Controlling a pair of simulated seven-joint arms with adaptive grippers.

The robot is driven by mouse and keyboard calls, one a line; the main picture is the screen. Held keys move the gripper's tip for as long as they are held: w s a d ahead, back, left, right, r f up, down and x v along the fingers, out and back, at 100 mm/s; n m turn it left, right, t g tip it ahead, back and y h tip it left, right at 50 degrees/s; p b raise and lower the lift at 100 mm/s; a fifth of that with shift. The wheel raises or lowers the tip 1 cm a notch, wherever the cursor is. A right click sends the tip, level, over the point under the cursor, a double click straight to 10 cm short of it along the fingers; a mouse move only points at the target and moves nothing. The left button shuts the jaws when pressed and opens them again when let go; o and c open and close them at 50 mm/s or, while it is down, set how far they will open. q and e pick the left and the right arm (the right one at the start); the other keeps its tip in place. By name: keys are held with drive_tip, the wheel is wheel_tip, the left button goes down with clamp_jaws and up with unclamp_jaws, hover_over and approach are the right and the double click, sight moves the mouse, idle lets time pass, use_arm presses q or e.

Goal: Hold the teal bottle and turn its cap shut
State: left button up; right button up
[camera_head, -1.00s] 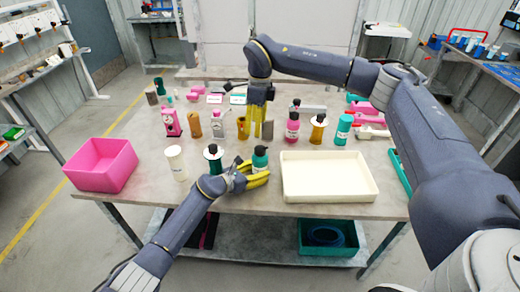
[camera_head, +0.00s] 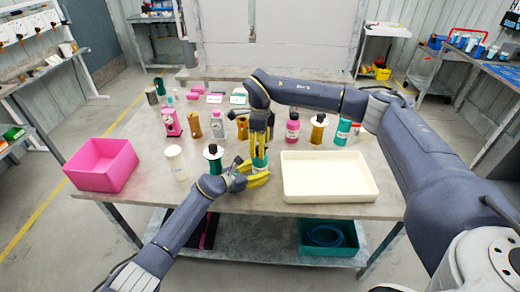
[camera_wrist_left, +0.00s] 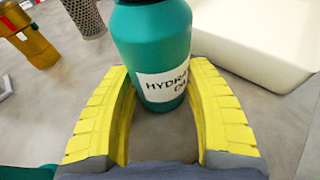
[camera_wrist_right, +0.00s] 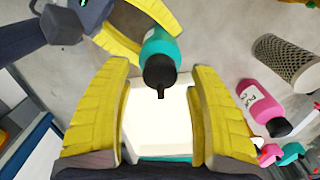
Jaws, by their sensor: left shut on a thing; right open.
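The teal bottle (camera_head: 260,163) stands upright at the table's front edge, its white label partly readable as "HYDRA" in the left wrist view (camera_wrist_left: 152,45). My left gripper (camera_head: 262,172) is shut around its lower body, one yellow finger on each side. My right gripper (camera_head: 259,152) is open and points down over the bottle's top. In the right wrist view, the black cap (camera_wrist_right: 159,72) with its small nozzle lies between the open fingertips. In the head view the right fingers mostly hide the cap.
A cream tray (camera_head: 330,198) stands close to the right of the bottle, and a pink bin (camera_head: 103,165) at the left. A pink bottle (camera_head: 292,128) stands behind.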

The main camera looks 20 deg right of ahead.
drive_tip(key=shift+f, duration=0.75)
clamp_jaws()
